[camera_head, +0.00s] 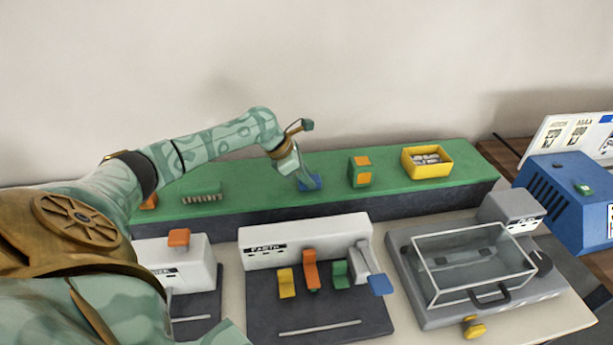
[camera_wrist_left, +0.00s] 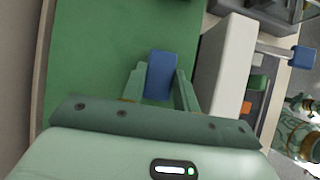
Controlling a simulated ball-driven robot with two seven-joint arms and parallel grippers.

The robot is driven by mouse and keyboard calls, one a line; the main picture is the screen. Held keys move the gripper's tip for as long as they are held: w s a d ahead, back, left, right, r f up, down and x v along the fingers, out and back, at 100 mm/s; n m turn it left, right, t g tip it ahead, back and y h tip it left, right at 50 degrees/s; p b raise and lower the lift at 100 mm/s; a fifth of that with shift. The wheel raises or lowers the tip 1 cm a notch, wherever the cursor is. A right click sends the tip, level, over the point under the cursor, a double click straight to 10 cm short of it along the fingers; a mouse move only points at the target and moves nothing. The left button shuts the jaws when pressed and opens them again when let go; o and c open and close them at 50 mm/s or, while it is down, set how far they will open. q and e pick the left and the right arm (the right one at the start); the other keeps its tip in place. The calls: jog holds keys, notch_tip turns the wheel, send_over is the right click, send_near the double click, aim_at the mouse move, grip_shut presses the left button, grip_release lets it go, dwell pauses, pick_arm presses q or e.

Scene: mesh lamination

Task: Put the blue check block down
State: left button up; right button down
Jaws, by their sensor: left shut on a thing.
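The blue check block (camera_head: 311,183) is at the tip of my left gripper (camera_head: 301,178), low over the green shelf top (camera_head: 235,187). In the left wrist view the blue block (camera_wrist_left: 160,74) sits between the two fingers of my left gripper (camera_wrist_left: 160,88), which are shut on it. I cannot tell whether the block touches the green surface. My right gripper is not in view in the head view.
A green block with orange faces (camera_head: 360,171) stands right of the blue block. A yellow bin (camera_head: 427,161) of small pieces lies farther right. White machines with coloured levers (camera_head: 305,243) and a clear-lidded box (camera_head: 473,263) stand in front. Green surface between is clear.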

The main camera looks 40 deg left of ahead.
pick_arm(q)
jog(key=o, duration=1.1)
jog(key=shift+s, duration=0.1)
jog(key=p+v, duration=0.4)
jog(key=v, duration=0.8)
jog(key=shift+d, duration=0.15)
